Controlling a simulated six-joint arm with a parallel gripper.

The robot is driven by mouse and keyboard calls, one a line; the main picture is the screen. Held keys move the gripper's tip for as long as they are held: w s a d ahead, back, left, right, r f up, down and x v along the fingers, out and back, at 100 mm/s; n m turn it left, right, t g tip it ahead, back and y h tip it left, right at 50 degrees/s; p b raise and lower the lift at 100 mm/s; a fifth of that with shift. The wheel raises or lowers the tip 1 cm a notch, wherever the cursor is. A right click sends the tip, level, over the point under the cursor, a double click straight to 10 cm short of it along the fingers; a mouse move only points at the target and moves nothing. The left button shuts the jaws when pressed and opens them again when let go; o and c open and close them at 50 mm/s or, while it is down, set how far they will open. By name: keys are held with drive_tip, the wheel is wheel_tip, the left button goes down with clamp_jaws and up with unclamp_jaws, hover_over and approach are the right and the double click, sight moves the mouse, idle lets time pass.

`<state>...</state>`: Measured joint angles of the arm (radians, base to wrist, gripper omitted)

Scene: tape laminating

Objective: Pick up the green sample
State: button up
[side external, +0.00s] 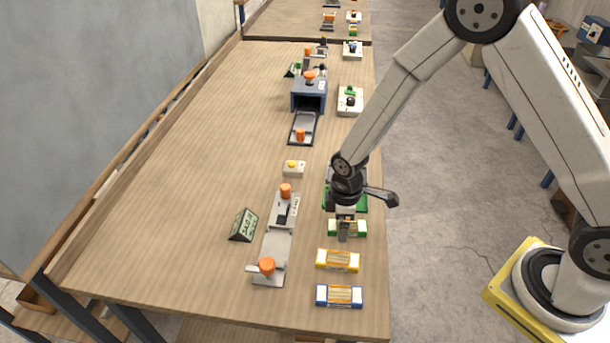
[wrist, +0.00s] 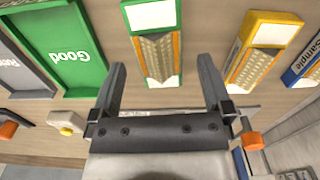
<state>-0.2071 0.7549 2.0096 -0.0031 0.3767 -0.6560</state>
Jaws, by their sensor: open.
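The green sample (wrist: 152,45) lies on the table, a green-edged strip with a white end label and a tan patterned middle. In the wrist view it sits between and beyond my gripper's fingers (wrist: 160,82). In the side view the green sample (side external: 360,229) is partly hidden behind my gripper (side external: 345,236), which is over it. My gripper is open, with no contact that I can make out.
A yellow sample (side external: 338,260) and a blue sample (side external: 339,296) lie nearer the table's front edge. A green tray marked Good (wrist: 75,59) is beside the green sample. The laminating fixture (side external: 274,247) with orange knobs stands to the left. The left table area is clear.

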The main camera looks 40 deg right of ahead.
drive_tip(key=shift+f, duration=0.45)
clamp_jaws()
idle(0.3)
